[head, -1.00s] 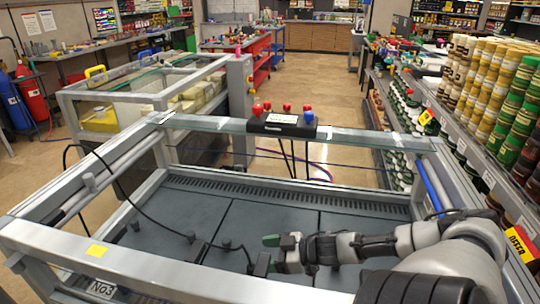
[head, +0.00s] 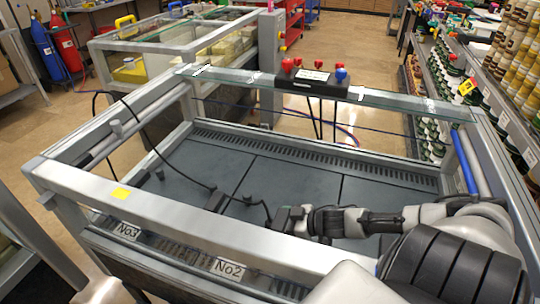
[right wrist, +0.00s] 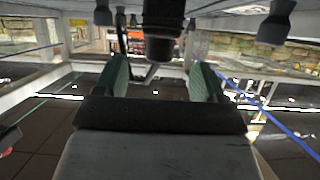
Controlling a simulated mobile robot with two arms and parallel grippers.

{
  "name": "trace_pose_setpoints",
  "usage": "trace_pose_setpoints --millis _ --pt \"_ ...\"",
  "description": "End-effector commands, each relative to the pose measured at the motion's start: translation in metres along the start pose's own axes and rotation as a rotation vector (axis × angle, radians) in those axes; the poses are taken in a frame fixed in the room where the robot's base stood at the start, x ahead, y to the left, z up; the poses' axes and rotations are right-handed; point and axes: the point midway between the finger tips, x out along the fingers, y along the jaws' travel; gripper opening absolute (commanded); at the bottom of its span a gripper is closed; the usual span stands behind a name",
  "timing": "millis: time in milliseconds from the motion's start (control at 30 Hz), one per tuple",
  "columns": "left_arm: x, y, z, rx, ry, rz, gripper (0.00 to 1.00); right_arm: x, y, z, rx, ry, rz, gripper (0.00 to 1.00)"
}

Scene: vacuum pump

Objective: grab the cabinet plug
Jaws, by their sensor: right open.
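My right gripper (head: 274,217) reaches in from the right, low over the grey panelled floor of the framed cabinet (head: 145,208). In the right wrist view its two green fingers (right wrist: 160,75) stand apart and the gap is empty near the palm. A black cylindrical piece (right wrist: 160,35), likely the plug, lies between and just beyond the fingertips; I cannot tell if they touch it. In the head view a black cord runs over the floor past a dark block (head: 217,200) to the gripper's tip. The plug is hard to make out there. My left gripper is not in view.
Metal frame bars surround the cabinet opening. A black control box (head: 312,82) with red and blue knobs sits on the far bar. Small dark knobs (right wrist: 275,25) flank the black piece. Shelves of cans (head: 510,50) stand at the right.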

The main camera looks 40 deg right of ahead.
Motion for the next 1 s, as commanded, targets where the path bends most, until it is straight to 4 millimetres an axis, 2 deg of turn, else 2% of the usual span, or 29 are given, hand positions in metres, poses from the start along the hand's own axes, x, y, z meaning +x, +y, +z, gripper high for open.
trace_pose_setpoints --millis 233,600,933,967,1000 --pt "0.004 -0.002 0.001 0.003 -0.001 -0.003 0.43 0.029 0.001 0.0 0.0 0.003 0.001 0.7" --pt "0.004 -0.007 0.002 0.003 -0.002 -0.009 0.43 0.035 0.0 0.0 0.0 0.0 -0.001 0.7" --pt "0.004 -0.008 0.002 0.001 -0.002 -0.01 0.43 0.035 0.0 0.0 0.0 0.0 -0.001 0.2" --pt "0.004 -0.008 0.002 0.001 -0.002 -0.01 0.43 0.035 0.0 0.0 0.0 0.0 -0.001 0.15" --pt "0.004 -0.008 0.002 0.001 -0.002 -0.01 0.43 0.035 0.001 0.0 0.0 0.001 -0.001 0.15"
